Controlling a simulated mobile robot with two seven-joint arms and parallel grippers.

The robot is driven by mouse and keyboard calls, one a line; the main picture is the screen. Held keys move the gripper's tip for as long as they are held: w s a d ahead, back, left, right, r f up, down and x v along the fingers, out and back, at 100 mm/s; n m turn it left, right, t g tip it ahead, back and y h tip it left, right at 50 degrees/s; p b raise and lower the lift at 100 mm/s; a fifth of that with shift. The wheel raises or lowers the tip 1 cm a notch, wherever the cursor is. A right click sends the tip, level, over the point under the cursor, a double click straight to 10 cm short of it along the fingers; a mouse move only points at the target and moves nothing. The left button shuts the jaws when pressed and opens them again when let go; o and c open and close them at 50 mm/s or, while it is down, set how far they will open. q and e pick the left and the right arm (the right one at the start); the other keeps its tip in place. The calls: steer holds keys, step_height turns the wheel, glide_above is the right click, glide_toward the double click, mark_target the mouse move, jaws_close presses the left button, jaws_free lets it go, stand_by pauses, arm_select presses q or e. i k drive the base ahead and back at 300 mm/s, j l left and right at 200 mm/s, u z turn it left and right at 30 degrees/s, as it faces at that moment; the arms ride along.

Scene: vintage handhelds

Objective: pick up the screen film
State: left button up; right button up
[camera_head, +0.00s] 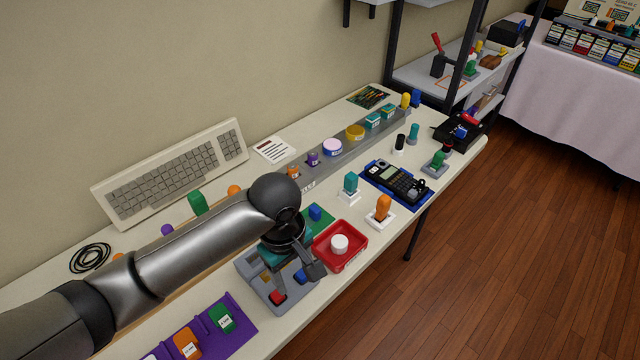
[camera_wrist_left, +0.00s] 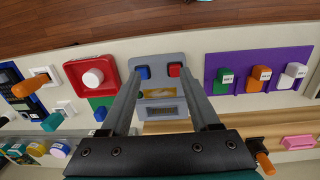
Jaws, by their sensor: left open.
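My left gripper (camera_head: 294,268) is open and empty, pointing down over a grey tray (camera_head: 249,268) in the head view. In the left wrist view the open fingers (camera_wrist_left: 160,76) straddle the same tray (camera_wrist_left: 160,62). A blue block (camera_wrist_left: 143,72) and a red block (camera_wrist_left: 174,70) lie in it near the fingertips. Between the fingers are a flat yellowish piece (camera_wrist_left: 158,92) and a greyish rectangular panel (camera_wrist_left: 162,110). I cannot tell for sure which of these is the screen film. The arm hides part of the tray in the head view. My right gripper is not in view.
A red tray (camera_head: 355,262) with a white round piece (camera_head: 339,243) stands close beside the gripper. A purple rack (camera_head: 247,332) with labelled blocks lies on the other side. A black calculator-like handheld (camera_head: 397,181), an orange-handled tool (camera_head: 383,207) and a large keyboard (camera_head: 165,172) are farther off.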

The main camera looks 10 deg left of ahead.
mark_target(315, 213)
steer(key=i, duration=0.9)
